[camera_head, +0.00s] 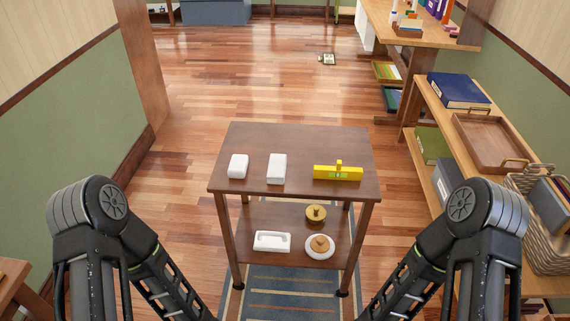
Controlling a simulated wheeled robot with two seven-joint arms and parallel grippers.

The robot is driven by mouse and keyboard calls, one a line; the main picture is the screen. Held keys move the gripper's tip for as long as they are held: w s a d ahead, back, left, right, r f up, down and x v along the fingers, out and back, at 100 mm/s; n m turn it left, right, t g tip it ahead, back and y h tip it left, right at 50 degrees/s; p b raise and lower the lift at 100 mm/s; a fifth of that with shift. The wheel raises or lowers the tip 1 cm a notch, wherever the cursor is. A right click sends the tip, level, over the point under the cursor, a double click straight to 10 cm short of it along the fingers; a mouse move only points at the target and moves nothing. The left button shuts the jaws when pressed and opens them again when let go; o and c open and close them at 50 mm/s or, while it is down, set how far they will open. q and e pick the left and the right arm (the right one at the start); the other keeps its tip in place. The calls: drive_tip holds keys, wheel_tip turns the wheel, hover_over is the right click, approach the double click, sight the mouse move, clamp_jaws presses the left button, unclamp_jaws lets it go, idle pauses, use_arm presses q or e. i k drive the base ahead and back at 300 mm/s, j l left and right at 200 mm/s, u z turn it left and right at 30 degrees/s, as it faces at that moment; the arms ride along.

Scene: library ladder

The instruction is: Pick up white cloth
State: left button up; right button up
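Two small white items lie on top of a brown wooden two-tier table (325,142) in front of me. The left one (238,166) is a rounded white block shape. The right one (277,168) is taller and looks like a folded white cloth, but I cannot tell for sure which is the cloth. They lie apart with bare wood between them. Both of my arms reach down at the lower left and lower right, and their grippers are outside the view. Nothing touches the white items.
A yellow level-like tool (338,172) lies to the right on the tabletop. The lower shelf (277,217) holds a white handled item (272,241), a wooden knob-like piece (316,213) and a round white-and-wood item (319,246). A shelf with a tray (491,141) stands right.

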sight(276, 171)
drive_tip(key=i+l, duration=0.2)
drive_tip(key=l, duration=0.2)
drive_tip(key=i+l, duration=0.25)
drive_tip(key=l, duration=0.15)
drive_tip(key=i+l, duration=0.2)
drive_tip(key=l, duration=0.25)
drive_tip(key=i+l, duration=0.2)
drive_tip(key=l, duration=0.2)
